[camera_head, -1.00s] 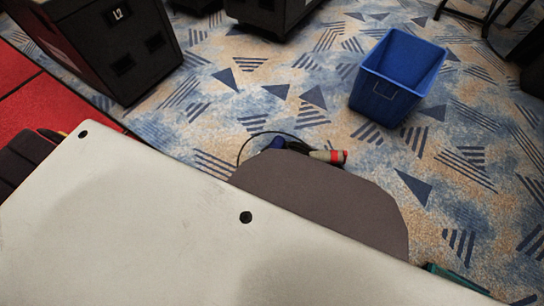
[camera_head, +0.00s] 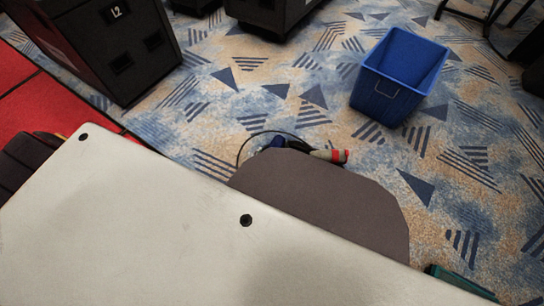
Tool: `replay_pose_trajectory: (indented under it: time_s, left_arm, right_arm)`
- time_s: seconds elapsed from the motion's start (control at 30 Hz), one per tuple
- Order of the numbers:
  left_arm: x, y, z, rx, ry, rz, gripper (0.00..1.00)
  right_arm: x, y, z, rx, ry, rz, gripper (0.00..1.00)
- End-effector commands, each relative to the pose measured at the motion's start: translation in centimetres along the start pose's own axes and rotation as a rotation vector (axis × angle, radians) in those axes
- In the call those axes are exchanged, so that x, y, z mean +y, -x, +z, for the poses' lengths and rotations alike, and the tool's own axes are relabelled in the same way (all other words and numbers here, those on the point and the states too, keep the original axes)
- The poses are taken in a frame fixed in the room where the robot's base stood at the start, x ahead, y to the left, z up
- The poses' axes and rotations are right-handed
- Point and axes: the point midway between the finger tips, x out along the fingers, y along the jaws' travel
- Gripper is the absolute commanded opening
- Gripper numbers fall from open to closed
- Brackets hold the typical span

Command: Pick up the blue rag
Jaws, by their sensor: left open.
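I cannot make out a blue rag with certainty. A small dark blue patch (camera_head: 279,142) shows just past the edge of a grey-brown rounded surface, beside a thin black cable loop and a pale piece with a red end (camera_head: 338,156); it is too small to tell what it is. I cannot make out my right gripper.
A blue bin (camera_head: 400,75) stands on the patterned carpet. Black cases, one marked L2 (camera_head: 117,45), stand at the back left. A large white panel (camera_head: 150,230) fills the foreground, with a teal item (camera_head: 460,283) by its right edge. Carpet around the bin is clear.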

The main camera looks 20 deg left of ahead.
Motion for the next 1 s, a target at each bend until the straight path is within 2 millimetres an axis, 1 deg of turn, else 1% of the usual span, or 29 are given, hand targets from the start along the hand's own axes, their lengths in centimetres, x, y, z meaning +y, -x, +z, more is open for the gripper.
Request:
replay_pose_trajectory:
  time_s: [0.1, 0.33, 0.9, 0.93, 1.0]
  left_arm:
    - [0.0, -0.8, 0.1, 0.0, 0.0, 0.0, 0.88]
    - [0.0, -1.8, 0.1, 0.0, 0.0, 0.0, 0.88]
    - [0.0, -2.0, 0.0, 0.0, 0.0, 0.0, 0.88]
    - [0.0, -2.0, 0.0, 0.0, 0.0, 0.0, 0.86]
    - [0.1, -2.0, 0.0, 0.0, 0.0, 0.0, 0.77]
  right_arm:
    - [0.1, -0.6, 0.4, 0.003, 0.0, -0.005, 0.4]
    - [0.2, -1.1, 0.6, 0.015, -0.001, -0.014, 0.4]
    - [0.2, -1.0, 0.5, 0.018, 0.003, -0.016, 0.4]
    - [0.2, -1.0, 0.5, 0.018, 0.003, -0.016, 0.4]
    - [0.2, -1.0, 0.5, 0.019, 0.003, -0.016, 0.4]
